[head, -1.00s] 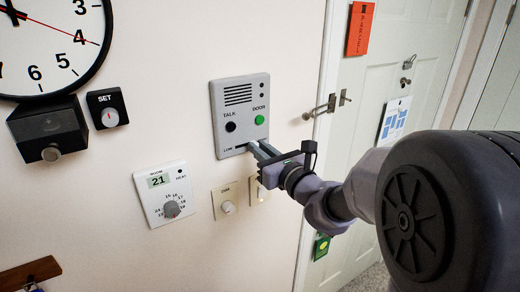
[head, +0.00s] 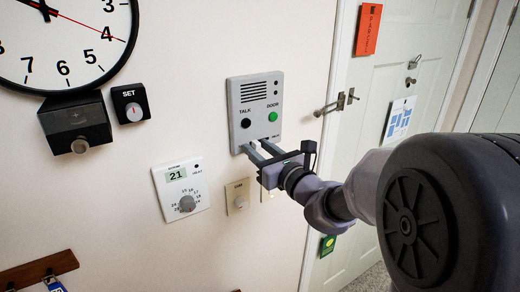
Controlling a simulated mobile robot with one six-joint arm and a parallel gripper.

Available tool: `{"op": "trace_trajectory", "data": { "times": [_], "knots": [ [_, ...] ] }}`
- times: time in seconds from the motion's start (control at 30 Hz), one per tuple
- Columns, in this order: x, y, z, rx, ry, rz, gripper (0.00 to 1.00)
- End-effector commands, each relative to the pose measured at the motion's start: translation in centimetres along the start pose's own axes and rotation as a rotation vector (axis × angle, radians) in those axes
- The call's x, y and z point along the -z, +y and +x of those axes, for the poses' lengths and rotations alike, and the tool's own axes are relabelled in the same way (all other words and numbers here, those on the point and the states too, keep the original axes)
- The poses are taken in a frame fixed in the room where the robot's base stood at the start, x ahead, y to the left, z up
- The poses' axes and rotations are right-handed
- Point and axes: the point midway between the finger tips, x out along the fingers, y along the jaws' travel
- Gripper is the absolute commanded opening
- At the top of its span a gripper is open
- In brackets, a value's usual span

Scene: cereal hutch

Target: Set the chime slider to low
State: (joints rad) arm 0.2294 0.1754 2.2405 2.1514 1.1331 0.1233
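The chime slider is on the lower edge of a grey intercom panel (head: 258,92) on the wall. The panel has a speaker grille, a black TALK button (head: 246,123) and a green DOOR button (head: 270,117). The fingers cover most of the slider strip.
A thermostat (head: 181,191) and a light switch plate (head: 238,196) are below the panel. A clock (head: 65,45), a dark box with a knob (head: 75,125) and a SET dial (head: 131,104) are left. A door (head: 375,150) with a handle stands right.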

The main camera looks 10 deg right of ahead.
Motion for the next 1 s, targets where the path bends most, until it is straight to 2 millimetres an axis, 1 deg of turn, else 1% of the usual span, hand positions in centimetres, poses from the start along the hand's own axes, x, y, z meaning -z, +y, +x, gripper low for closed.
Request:
{"op": "trace_trajectory", "data": {
  "times": [0.17,0.23,0.3,0.37,0.47,0.6,0.67,0.7,0.8,0.83,0.9,1.0],
  "knots": [
    [0.0,-0.1,0.0,0.001,0.0,0.0,0.36],
    [0.0,-0.1,-0.4,0.002,-0.001,0.0,0.36],
    [0.0,-0.1,-1.2,0.003,-0.001,0.0,0.36],
    [0.0,-0.2,-2.6,0.004,-0.001,0.0,0.36],
    [0.0,-0.3,-5.7,0.006,-0.002,0.0,0.36],
    [0.0,-0.3,-10.4,0.008,-0.002,0.0,0.36],
    [0.0,-0.3,-12.2,0.007,-0.002,-0.001,0.36],
    [0.3,-0.3,-13.4,0.008,-0.005,-0.003,0.36],
    [0.6,-0.3,-15.6,0.005,-0.006,-0.005,0.36],
    [0.6,-0.3,-16.0,0.004,-0.006,-0.005,0.36],
    [0.5,-0.2,-16.8,0.003,-0.004,-0.002,0.36],
    [0.2,-0.1,-17.4,0.001,-0.001,0.0,0.36]
  ]
}}
